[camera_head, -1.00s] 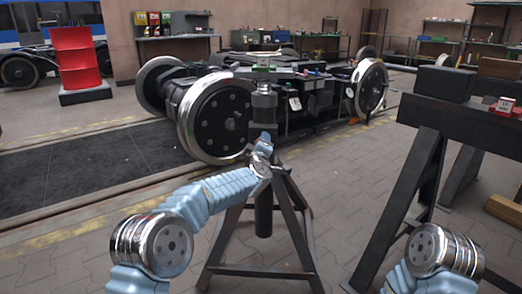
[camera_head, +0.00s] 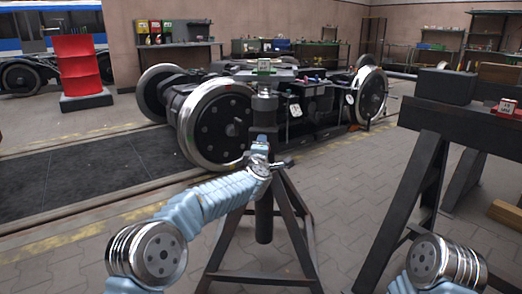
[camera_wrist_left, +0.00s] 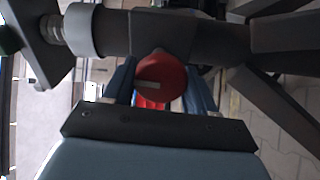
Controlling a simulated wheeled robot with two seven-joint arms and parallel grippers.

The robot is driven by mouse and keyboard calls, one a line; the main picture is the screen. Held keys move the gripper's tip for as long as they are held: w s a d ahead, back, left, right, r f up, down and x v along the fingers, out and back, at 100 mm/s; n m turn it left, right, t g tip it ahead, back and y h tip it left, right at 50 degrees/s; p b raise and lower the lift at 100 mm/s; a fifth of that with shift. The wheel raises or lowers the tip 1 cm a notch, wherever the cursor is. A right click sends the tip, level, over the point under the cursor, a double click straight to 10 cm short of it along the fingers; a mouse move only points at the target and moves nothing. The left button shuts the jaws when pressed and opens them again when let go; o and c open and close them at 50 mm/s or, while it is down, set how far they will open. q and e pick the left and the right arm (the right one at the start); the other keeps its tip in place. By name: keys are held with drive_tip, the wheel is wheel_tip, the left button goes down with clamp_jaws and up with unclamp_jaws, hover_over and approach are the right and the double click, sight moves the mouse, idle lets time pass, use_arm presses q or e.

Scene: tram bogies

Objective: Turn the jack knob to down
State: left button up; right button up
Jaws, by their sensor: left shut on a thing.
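The jack is a dark stand with a grey cylindrical column (camera_head: 264,104) on splayed legs, upright in the head view. Its knob (camera_wrist_left: 160,76) is a red round cap with a short pale mark, seen in the left wrist view against the dark jack post (camera_wrist_left: 205,38). The pale mark lies nearly level in that picture. My left gripper (camera_wrist_left: 161,88) is shut on the knob, with one blue-grey finger on each side. In the head view my left gripper (camera_head: 262,146) is at the column, and the knob is hidden. My right gripper is out of the picture; only part of that arm shows.
A bogie with large steel wheels (camera_head: 216,126) stands just behind the jack. A dark trestle (camera_head: 415,180) stands at the right, with a red item (camera_head: 506,107) on top. A red drum (camera_head: 77,64) is at the back left. Paved floor lies around the stand.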

use_arm(q)
drive_tip(key=o, duration=1)
drive_tip(key=shift+s, duration=0.1)
drive_tip(key=s, duration=0.9)
drive_tip(key=s+a, duration=0.1)
drive_tip(key=s, duration=0.3)
drive_tip(key=shift+s, duration=0.3)
